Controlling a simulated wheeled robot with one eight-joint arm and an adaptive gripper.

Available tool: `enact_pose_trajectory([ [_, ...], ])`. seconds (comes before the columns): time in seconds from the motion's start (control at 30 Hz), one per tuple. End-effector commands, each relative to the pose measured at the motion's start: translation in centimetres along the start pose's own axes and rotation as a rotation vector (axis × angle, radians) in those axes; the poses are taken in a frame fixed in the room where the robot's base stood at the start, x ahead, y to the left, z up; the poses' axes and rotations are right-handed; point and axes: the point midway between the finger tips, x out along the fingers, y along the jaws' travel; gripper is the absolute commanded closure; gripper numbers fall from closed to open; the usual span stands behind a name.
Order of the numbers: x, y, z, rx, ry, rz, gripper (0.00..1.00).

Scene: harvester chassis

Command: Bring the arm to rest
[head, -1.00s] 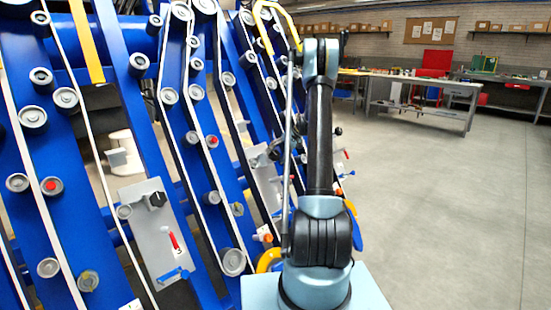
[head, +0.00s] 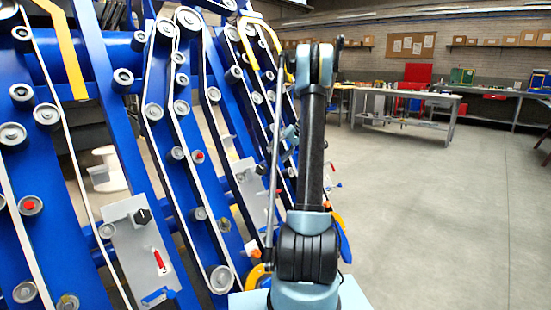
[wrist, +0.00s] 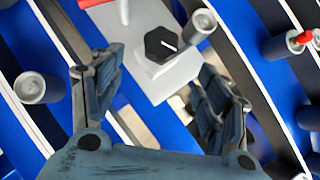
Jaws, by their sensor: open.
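My arm stands upright in the middle of the head view, with its upper link raised in front of the chassis. My gripper (wrist: 157,88) shows in the wrist view with its two dark fingers spread apart and nothing between them. Beyond the fingertips is a light grey plate with a black knob (wrist: 161,44). I cannot tell whether the fingers touch anything, but they look apart from the plate. In the head view the gripper is mostly hidden behind my arm.
The blue harvester chassis (head: 95,135) with belts and rollers fills the left side, close to my arm. A grey control plate (head: 140,245) with a red lever is on it. Open floor (head: 430,220) lies to the right. A workbench (head: 405,97) stands at the back.

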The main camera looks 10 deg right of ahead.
Motion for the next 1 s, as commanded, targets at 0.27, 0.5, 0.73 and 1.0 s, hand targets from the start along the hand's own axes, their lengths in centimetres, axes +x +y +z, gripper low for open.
enact_pose_trajectory([
  [0.27, -0.1, -0.3, 0.2, 0.0, -0.001, 0.003, 0.32],
  [0.5, -1.1, -3.8, 3.5, 0.008, -0.014, 0.054, 0.32],
  [0.73, -2.2, -7.9, 8.5, 0.019, -0.028, 0.125, 0.32],
  [1.0, -3.1, -11.7, 14.9, 0.026, -0.039, 0.209, 0.32],
])
